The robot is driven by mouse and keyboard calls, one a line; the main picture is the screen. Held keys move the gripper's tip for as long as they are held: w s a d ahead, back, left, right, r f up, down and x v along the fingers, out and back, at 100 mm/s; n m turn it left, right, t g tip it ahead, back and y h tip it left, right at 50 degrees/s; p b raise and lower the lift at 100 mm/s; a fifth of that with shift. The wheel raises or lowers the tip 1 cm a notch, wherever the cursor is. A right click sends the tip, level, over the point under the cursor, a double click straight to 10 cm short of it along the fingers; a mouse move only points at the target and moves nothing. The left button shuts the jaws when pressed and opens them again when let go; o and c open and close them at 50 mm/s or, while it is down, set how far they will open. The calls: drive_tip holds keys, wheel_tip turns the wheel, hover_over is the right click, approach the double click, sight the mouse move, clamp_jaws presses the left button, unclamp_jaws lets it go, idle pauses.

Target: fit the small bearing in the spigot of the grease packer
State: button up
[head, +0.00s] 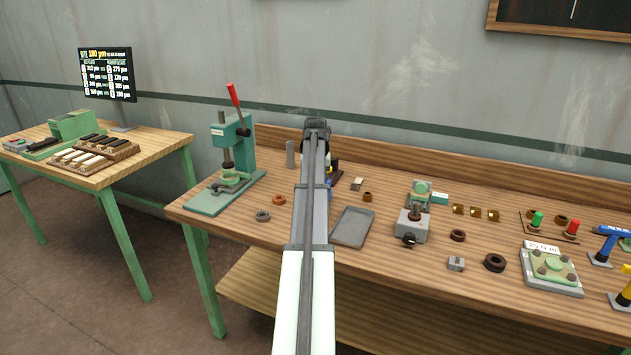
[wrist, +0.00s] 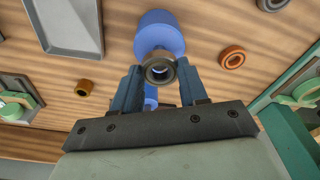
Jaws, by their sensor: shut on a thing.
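In the wrist view, my gripper (wrist: 160,76) is shut on a small dark ring-shaped bearing (wrist: 160,59). The bearing sits between the fingertips with its light inner bore showing. A blue rounded body (wrist: 160,32), apparently the grease packer, stands right behind the bearing in this view. The bearing overlaps its near end. I cannot tell whether the two touch, and the spigot is not clearly seen. In the head view, my gripper (head: 317,128) is mostly hidden behind my own arm, above the back of the bench. The bearing cannot be made out there.
A green press (head: 243,150) stands left on the bench, with an orange ring (head: 279,200) and a grey ring (head: 263,216) near it. A grey tray (head: 352,228) and a grey block fixture (head: 412,228) lie right of my arm. Several rings and bushings lie farther right.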

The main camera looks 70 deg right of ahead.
drive_tip(key=shift+f, duration=1.6)
drive_tip(key=o, duration=1.2)
drive_tip(key=shift+r, duration=0.1)
drive_tip(key=r, duration=0.4)
drive_tip(key=a+r, duration=0.1)
drive_tip(key=r, duration=0.8)
drive_tip(key=shift+s+a+r, duration=0.25)
drive_tip(key=shift+s+a, duration=0.05)
